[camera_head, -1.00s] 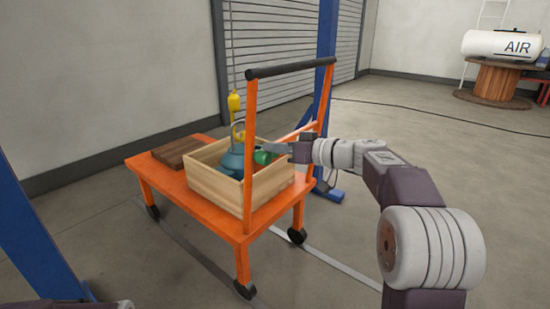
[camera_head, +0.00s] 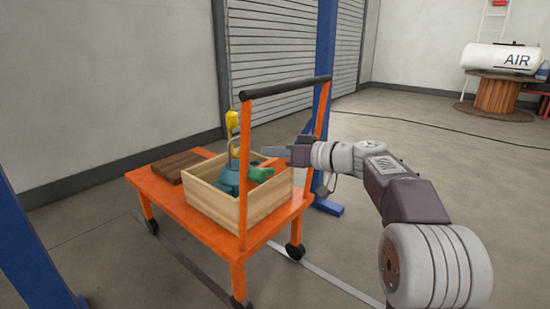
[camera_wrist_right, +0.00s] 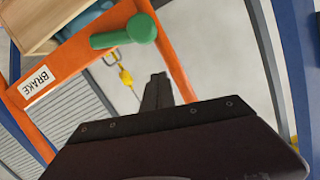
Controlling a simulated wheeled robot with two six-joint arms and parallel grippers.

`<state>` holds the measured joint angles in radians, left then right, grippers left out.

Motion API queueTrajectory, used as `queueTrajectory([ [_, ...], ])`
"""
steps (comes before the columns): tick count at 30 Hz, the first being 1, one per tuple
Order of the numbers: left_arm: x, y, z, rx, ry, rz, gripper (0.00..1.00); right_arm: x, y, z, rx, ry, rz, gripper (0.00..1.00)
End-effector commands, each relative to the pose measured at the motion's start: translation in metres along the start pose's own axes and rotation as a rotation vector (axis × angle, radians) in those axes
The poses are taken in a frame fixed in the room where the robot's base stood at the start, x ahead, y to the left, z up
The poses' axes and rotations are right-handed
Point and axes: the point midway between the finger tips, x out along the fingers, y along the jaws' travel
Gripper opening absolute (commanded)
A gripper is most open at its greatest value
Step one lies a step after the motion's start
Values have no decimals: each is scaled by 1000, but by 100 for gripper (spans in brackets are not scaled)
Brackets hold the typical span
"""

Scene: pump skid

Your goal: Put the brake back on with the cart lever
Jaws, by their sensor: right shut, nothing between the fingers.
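The orange cart (camera_head: 165,196) stands on the floor left of centre, with an upright push frame and a dark handle bar (camera_head: 285,87). The green brake lever (camera_head: 261,173) shows beside the frame, over the crate. In the right wrist view the lever (camera_wrist_right: 130,32) is a green handle with a rounded end, near a white BRAKE label (camera_wrist_right: 37,82) on the orange cart frame. My right gripper (camera_head: 275,152) is shut and empty, just above and right of the lever in the head view. In the wrist view its fingertips (camera_wrist_right: 157,88) appear apart from the lever. My left gripper is not in view.
A wooden crate (camera_head: 225,208) on the cart holds a teal object (camera_head: 228,180); a yellow hook block (camera_head: 232,119) hangs above. A brown board (camera_head: 178,166) lies on the cart. Blue posts (camera_head: 325,60) stand near the cart.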

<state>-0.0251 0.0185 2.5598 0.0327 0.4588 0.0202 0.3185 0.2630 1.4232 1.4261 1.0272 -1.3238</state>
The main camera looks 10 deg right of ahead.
Motion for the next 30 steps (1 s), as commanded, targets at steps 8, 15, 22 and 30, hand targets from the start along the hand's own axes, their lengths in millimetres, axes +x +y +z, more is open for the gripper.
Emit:
queueTrajectory([
  [8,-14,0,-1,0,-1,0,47,-68,2,0,3,2,11,0],
  [15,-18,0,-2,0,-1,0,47,-93,1,2,3,2,8,0],
  [22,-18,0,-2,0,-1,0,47,-94,1,3,2,2,7,0],
  [30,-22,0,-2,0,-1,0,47,-91,-4,-1,0,-1,-4,0],
])
